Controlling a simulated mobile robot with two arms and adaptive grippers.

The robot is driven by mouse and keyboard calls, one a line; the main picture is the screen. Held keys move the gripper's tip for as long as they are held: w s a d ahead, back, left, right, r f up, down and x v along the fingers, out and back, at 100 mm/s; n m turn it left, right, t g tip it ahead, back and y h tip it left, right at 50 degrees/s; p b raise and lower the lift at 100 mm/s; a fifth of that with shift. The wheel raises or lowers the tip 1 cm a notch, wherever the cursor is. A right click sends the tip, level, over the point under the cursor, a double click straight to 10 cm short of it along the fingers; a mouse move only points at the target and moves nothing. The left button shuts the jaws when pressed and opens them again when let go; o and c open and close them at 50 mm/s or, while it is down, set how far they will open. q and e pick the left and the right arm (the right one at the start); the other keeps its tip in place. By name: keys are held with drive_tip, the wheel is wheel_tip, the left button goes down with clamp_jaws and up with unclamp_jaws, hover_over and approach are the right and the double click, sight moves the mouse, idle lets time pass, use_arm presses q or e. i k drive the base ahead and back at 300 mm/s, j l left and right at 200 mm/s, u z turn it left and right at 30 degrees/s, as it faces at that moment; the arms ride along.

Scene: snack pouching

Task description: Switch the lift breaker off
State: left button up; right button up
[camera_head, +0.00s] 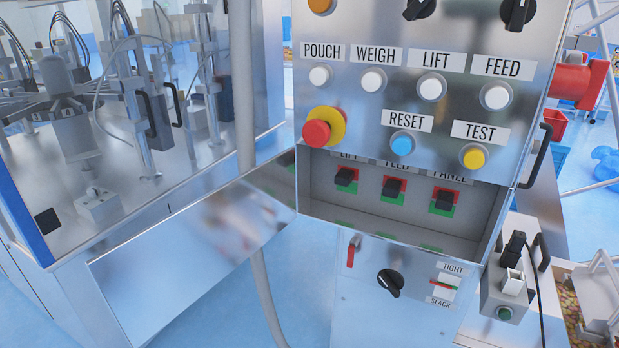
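The lift breaker (346,178) is a black toggle on a red and green plate. It is the leftmost of three breakers in a recessed bay of the metal control panel (440,140). Its label, LIFT, is partly hidden by the upper edge of the bay. The feed breaker (393,188) and panel breaker (442,201) sit to its right. Red shows near the top of each plate and green below; I cannot tell the lift toggle's exact position. Neither of my grippers is in view.
A metal door (190,260) stands open left of the bay. Above are a red emergency stop (317,133), a blue reset button (402,144) and a yellow test button (473,157). A black knob (390,282) is below. A grey socket box (508,285) hangs at lower right.

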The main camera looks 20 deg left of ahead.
sight(343, 177)
drive_tip(key=j+z, duration=0.25)
drive_tip(key=j, duration=0.3)
drive_tip(key=i+j+z, duration=0.1)
drive_tip(key=j+z, duration=0.15)
drive_tip(key=j, duration=0.35)
drive_tip(key=j+z, duration=0.25)
drive_tip(key=j, duration=0.3)
drive_tip(key=k+j+z, duration=0.1)
drive_tip(key=j+z, duration=0.15)
drive_tip(key=j, duration=0.3)
drive_tip(key=k+j+z, duration=0.25)
drive_tip(key=j, duration=0.25)
drive_tip(key=i+z, duration=0.15)
drive_tip(key=k+l+u, duration=0.15)
drive_tip(key=i+l, duration=0.05)
drive_tip(key=l, duration=0.1)
